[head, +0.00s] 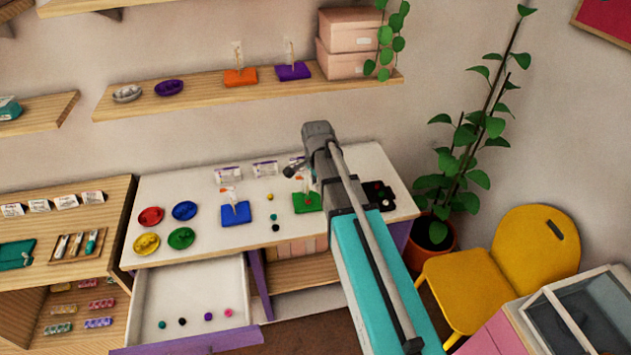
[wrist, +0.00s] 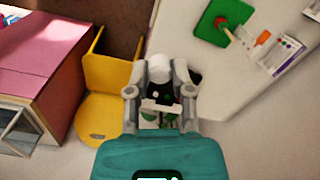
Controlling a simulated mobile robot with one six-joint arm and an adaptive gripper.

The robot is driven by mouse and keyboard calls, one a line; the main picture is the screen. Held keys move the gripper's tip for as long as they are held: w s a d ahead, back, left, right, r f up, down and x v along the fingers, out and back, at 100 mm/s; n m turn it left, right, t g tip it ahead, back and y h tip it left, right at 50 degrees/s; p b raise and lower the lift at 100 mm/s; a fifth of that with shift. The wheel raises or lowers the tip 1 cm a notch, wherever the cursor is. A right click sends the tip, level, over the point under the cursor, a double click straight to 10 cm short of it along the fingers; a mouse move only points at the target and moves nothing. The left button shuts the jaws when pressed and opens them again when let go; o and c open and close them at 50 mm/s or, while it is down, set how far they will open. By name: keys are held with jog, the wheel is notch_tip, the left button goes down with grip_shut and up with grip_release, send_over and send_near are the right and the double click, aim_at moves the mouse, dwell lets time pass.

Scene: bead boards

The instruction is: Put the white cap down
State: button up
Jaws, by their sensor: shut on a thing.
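In the wrist view the white cap (wrist: 159,67) sits between the fingertips of my gripper (wrist: 159,78), which is shut on it. Behind it, the black tray (wrist: 195,77) shows in part near the white table's edge; the fingers hide much of it. The same black tray (head: 378,195) is at the right end of the table in the head view. There my arm hides the cap and the fingertips. I cannot tell how high the cap is above the table.
A green board (head: 307,201) with a peg and a blue board (head: 235,213) stand on the white table (head: 160,187). Several colored dishes are at the left, and loose beads lie between the boards. An open drawer (head: 190,290) sticks out below. A yellow chair (head: 500,265) stands at the right.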

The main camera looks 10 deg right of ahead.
jog(key=shift+f, duration=0.1)
dwell(0.5)
notch_tip(320, 180, down, 8)
jog(key=b, duration=0.8)
jog(key=shift+d, duration=0.15)
